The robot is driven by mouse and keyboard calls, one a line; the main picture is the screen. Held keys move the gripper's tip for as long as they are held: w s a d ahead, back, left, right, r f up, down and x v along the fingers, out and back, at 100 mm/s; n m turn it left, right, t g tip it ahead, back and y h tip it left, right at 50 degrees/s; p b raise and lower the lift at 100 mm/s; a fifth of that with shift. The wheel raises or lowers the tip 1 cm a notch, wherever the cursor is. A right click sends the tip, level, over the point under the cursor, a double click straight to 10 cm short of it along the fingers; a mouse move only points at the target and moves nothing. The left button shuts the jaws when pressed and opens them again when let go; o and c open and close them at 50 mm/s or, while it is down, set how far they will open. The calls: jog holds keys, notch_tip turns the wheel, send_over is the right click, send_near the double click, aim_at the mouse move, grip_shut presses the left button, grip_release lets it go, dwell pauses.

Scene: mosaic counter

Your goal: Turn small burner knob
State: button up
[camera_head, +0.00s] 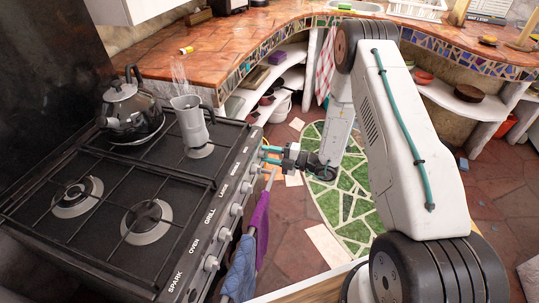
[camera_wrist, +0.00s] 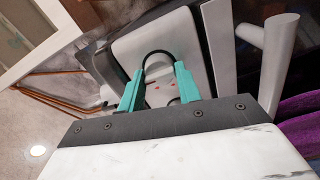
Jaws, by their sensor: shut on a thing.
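The stove's front panel (camera_head: 218,220) carries a row of pale round knobs. My gripper (camera_head: 266,154) is at the far end of this row, its teal fingertips against the panel. In the wrist view, my gripper (camera_wrist: 160,74) has one teal finger on each side of the small burner knob (camera_wrist: 158,62), which shows as a dark-rimmed arch between the fingertips. The fingers are shut on it. In the head view this knob is hidden behind the fingers. Small red marks show on the pale panel below the arch. The knob's exact angle cannot be told.
Purple (camera_head: 262,225) and blue (camera_head: 240,270) cloths hang on the oven rail below the knobs. The rail (camera_wrist: 278,60) is close beside my gripper.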

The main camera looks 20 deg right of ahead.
jog(key=o, duration=1)
jog(key=shift+c, duration=0.2)
jog(key=v, duration=0.8)
jog(key=shift+a, duration=0.1)
